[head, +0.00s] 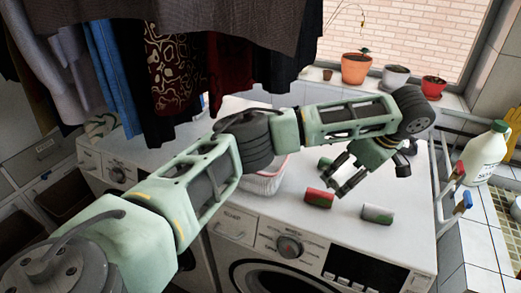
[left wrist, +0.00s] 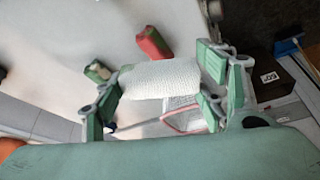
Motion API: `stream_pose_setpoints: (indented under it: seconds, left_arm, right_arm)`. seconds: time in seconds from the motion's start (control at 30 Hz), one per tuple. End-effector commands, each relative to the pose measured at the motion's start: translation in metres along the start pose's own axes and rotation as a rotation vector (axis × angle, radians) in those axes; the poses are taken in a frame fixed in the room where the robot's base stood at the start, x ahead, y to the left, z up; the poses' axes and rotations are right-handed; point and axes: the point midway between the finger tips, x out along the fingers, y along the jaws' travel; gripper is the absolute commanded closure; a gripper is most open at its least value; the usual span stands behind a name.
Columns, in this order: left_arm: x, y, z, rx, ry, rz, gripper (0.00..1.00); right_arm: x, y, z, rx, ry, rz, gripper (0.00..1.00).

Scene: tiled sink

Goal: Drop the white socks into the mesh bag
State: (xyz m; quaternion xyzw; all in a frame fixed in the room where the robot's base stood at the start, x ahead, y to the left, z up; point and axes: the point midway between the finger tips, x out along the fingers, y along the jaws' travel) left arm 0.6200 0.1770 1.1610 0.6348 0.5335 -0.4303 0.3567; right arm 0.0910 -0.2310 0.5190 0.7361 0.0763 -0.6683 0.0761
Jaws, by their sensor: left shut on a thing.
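White socks, a rolled knit bundle (left wrist: 160,78), sit between the fingers of my left gripper (left wrist: 162,88) in the left wrist view. The fingers are shut on the roll's two ends. In the head view my left gripper (head: 345,180) is above the washer top, beside the red roll; I cannot make out the socks there. The white mesh bag with a pink rim (head: 268,182) stands left of the gripper, partly hidden by my arm. Part of its rim and mesh (left wrist: 188,118) shows just below the socks in the left wrist view. My right gripper is not in view.
A red roll (head: 319,198) and a pale roll (head: 377,213) lie on the washer top (head: 300,226) near its front. Clothes (head: 170,75) hang at upper left. Pots (head: 356,67) stand by the window. A white jug (head: 484,153) stands at right.

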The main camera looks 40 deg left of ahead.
Motion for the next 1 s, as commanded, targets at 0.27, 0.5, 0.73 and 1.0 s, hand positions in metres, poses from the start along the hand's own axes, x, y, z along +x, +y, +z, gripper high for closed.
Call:
stream_pose_setpoints:
  seconds: [0.27,0.5,0.73,1.0]
  left_arm:
    - [-0.035,0.013,-0.014,-0.300,0.012,-0.118,0.60]
    - [-0.040,0.012,-0.023,-0.386,0.014,-0.153,0.60]
    - [-0.023,-0.011,-0.069,-0.390,0.015,-0.156,0.60]
    - [0.003,-0.041,-0.129,-0.389,0.014,-0.155,0.60]
  right_arm:
    - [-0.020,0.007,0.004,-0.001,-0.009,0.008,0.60]
    - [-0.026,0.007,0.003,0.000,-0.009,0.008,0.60]
    - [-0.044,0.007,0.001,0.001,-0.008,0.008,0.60]
    - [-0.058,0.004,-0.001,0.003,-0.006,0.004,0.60]
